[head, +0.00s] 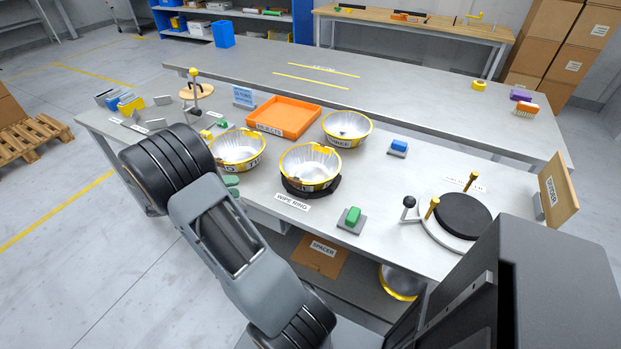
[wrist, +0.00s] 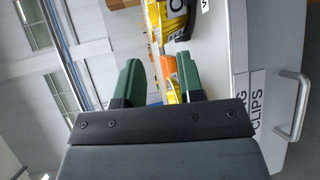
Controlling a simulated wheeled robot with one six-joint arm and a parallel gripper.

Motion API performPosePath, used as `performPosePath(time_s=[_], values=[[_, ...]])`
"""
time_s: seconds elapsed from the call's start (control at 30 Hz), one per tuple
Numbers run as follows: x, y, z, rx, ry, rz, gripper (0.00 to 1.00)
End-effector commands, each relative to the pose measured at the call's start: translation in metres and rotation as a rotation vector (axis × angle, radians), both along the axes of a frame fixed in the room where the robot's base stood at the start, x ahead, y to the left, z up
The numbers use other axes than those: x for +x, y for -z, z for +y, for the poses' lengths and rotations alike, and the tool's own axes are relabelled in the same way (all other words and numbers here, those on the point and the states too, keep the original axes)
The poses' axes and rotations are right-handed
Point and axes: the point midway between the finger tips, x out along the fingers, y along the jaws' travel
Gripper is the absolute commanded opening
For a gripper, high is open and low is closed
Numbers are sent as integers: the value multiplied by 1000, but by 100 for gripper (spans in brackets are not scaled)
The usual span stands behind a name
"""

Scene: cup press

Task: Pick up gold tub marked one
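Three silver tubs with gold rims stand on the grey bench in the head view: a left tub (head: 238,150), a front tub (head: 310,168) on a black ring, and a back tub (head: 347,129). My gripper is mostly hidden behind my arm in the head view, close to the left tub. In the wrist view my gripper (wrist: 160,82) has its two green fingers apart. A gold tub (wrist: 174,20) with a partly visible label starting with "O" lies beyond the fingers.
An orange tray (head: 284,116) lies behind the tubs. A green block (head: 352,216) and a blue block (head: 399,146) sit on small bases. A round black press plate (head: 462,215) with gold posts stands right. A labelled drawer (wrist: 265,100) with a handle shows in the wrist view.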

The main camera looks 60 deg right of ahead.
Motion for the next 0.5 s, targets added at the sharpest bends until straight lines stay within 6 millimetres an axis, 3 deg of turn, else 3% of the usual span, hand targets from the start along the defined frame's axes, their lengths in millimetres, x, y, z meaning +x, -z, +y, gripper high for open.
performPosePath(time_s=[0.03,0.23,0.5], values=[[4,14,-7,-52,-3,19,35],[14,32,-24,-196,-24,47,35],[-7,33,-63,-229,-28,51,35]])
